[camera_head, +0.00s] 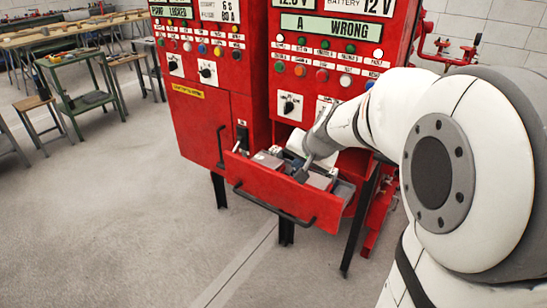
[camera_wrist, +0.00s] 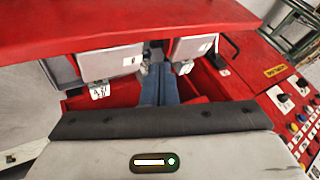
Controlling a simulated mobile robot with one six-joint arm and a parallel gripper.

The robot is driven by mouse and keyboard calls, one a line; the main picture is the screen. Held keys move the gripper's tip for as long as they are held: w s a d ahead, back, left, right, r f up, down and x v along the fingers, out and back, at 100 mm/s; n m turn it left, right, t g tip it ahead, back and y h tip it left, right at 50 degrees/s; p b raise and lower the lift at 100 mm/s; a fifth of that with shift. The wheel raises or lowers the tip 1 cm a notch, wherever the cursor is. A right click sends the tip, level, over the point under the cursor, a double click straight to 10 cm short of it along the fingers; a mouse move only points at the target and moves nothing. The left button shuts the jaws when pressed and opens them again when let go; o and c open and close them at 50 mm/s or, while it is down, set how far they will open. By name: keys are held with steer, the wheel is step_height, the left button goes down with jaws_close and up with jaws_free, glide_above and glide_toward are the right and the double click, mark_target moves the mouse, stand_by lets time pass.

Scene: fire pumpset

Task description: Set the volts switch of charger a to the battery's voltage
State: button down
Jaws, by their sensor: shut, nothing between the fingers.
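An open red drawer (camera_head: 275,195) juts from the right-hand red cabinet and holds grey boxes. In the wrist view, a left grey box (camera_wrist: 108,62) and a right grey box (camera_wrist: 192,47) stand at the drawer, with small white labels too small to read surely. I cannot tell which box is charger a, and no volts switch can be made out. My gripper (camera_head: 302,175) is shut and empty, reaching down into the drawer. Its fingers (camera_wrist: 157,72) point at the gap between the two boxes; contact cannot be told. The cabinet's upper plate (camera_head: 352,8) reads "BATTERY 12 V".
A display (camera_head: 328,26) reads "A WRONG". Lamps, buttons and rotary knobs (camera_head: 290,106) cover the cabinet front above the drawer. A black drawer handle (camera_head: 268,205) sticks out in front.

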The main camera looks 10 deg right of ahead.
mark_target(282, 171)
steer(key=shift+w, duration=0.1)
steer(key=b+x, duration=0.1)
steer(key=x, duration=0.9)
steer(key=shift+d+b, duration=0.1)
steer(key=shift+b, duration=0.25)
